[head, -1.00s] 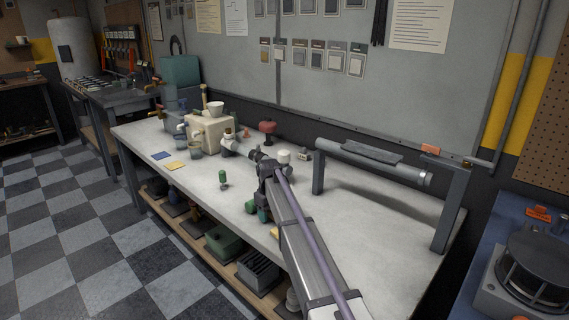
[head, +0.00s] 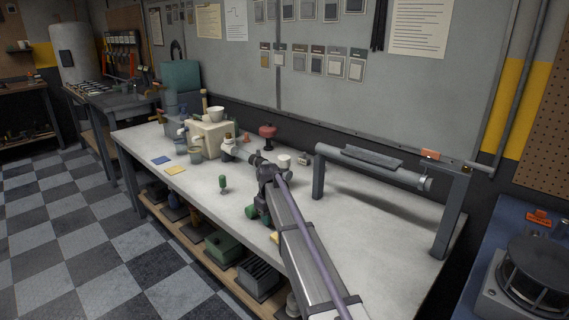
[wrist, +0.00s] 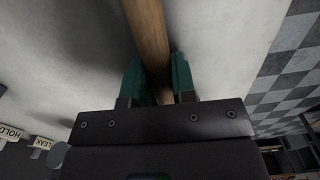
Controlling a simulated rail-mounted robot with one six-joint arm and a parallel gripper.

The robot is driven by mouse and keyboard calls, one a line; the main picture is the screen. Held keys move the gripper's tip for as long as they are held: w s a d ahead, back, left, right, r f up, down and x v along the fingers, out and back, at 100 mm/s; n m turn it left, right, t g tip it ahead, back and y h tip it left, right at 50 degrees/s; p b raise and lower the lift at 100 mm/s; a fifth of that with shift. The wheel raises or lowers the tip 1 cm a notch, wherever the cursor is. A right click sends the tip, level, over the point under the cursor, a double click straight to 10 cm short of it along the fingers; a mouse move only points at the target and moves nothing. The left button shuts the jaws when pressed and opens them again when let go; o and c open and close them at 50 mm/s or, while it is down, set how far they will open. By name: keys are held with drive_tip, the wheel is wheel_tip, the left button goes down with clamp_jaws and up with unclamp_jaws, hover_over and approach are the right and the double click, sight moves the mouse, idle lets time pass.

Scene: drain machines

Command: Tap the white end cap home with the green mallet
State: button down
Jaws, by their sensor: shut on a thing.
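In the wrist view my gripper (wrist: 156,66) has its two green fingers closed on a round wooden handle (wrist: 147,28), which I take as the mallet's. The handle runs out of the top of that view; the mallet head is not in it. In the head view my gripper is hard to make out around my arm. Green shapes (head: 251,211) show beside my arm near the bench's front edge; I cannot tell whether they are the mallet head. A pale cap-like end (head: 426,184) shows at the right of the grey pipe. A white cylinder (head: 284,161) stands behind my arm.
The pipe (head: 340,158) lies raised across a grey stand (head: 452,215) on the bench (head: 370,240). A beige box (head: 210,136), a red-topped item (head: 267,131) and a small green-topped item (head: 223,182) stand left. The bench under the pipe is clear.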

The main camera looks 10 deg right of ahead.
idle(0.4)
wheel_tip(320, 180, up, 6)
drive_tip(key=p, duration=0.6)
idle(0.4)
